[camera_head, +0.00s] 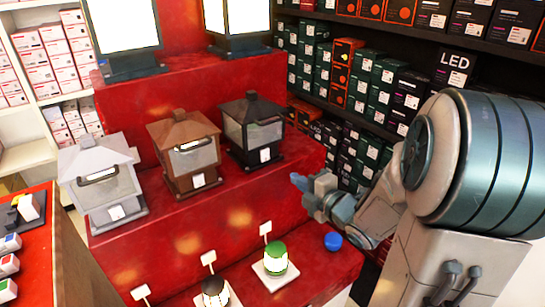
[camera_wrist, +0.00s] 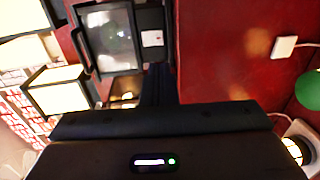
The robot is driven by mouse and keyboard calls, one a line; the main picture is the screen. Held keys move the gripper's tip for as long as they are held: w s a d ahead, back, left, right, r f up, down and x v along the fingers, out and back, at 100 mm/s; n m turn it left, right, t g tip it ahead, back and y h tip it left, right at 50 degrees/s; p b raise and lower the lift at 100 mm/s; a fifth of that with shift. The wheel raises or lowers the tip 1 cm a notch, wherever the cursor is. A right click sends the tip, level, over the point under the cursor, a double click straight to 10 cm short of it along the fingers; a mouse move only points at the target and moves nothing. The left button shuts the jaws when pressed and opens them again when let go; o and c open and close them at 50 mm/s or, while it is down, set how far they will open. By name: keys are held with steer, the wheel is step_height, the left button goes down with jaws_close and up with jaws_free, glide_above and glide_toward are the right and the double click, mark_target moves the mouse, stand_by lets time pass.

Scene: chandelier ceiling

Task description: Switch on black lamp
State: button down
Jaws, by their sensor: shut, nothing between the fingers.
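The black lamp (camera_head: 252,132) is a lantern with a peaked roof, standing upright at the right end of the middle red step. Its panes look grey and unlit, and a white tag is on its front. In the wrist view the black lamp (camera_wrist: 82,42) is at the upper left, turned sideways. My gripper (camera_head: 304,184) is to the right of and below the lamp in the head view, apart from it. Its fingers are shut and empty. In the wrist view my gripper (camera_wrist: 159,84) points toward the lamp's right side. No switch can be made out.
A brown lantern (camera_head: 184,150) and a white lantern (camera_head: 102,178) stand left of the black lamp. Tall lit lamps (camera_head: 124,25) are on the upper step. A green-topped lamp (camera_head: 275,260) and a blue round object (camera_head: 333,241) are below. Boxed shelves (camera_head: 380,90) stand behind.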

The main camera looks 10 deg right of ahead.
mark_target(266, 160)
steer(key=p+x, duration=0.3)
steer(key=x, duration=0.8)
steer(key=shift+w+a+p, duration=0.15)
steer(key=shift+w+p, duration=0.15)
steer(key=shift+p, duration=0.1)
steer(key=shift+f, duration=0.15)
